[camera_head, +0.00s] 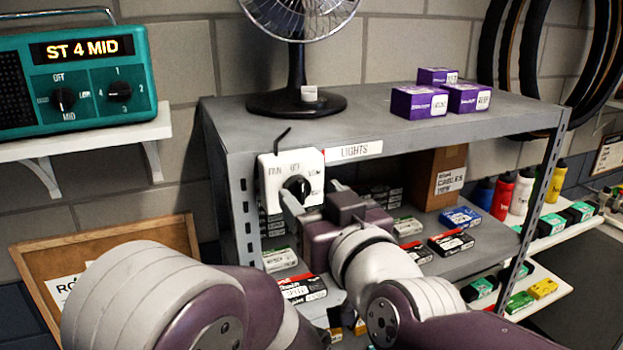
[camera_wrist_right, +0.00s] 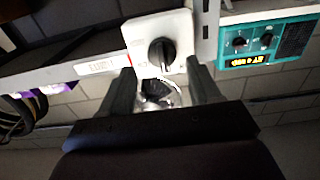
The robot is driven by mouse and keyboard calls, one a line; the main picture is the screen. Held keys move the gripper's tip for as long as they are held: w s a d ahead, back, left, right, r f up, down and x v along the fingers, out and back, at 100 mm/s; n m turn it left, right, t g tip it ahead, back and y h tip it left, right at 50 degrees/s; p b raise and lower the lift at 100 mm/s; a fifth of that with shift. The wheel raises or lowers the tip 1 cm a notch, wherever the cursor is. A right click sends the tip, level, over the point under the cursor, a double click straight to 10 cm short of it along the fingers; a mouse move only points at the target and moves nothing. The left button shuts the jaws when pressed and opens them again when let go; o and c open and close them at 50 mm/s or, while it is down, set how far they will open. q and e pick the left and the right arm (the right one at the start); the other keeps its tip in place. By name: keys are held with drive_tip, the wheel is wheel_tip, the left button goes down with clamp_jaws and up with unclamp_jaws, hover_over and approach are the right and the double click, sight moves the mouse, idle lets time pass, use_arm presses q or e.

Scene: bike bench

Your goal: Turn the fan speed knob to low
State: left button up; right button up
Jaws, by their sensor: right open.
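The fan speed knob (camera_head: 296,187) is black and sits on a white plate (camera_head: 312,163) at the shelf's front left corner. The plate bears the words FAN and OFF, with another label at right that looks like LOW. My right gripper (camera_head: 314,194) is open in front of the plate, its fingers partly covering it. In the right wrist view the knob (camera_wrist_right: 161,53) lies between and just beyond the open fingertips (camera_wrist_right: 160,68), with no clear contact. Its grip bar looks roughly upright there; the mark it points to is unclear. My left gripper is out of view.
A desk fan (camera_head: 297,75) and purple boxes (camera_head: 420,102) stand on the grey metal shelf (camera_head: 370,107). A teal radio (camera_head: 75,80) sits on a white wall shelf at left. Small boxes and a carton (camera_head: 437,178) fill the lower shelf behind my right gripper.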

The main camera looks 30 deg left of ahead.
sight(299, 191)
drive_tip(key=shift+p+x, duration=0.35)
drive_tip(key=shift+x, duration=0.7)
drive_tip(key=shift+a, duration=0.55)
drive_tip(key=shift+d, duration=0.15)
drive_tip(key=shift+c, duration=0.3)
drive_tip(key=shift+d, duration=0.15)
drive_tip(key=c, duration=0.9)
drive_tip(key=shift+c, duration=0.2)
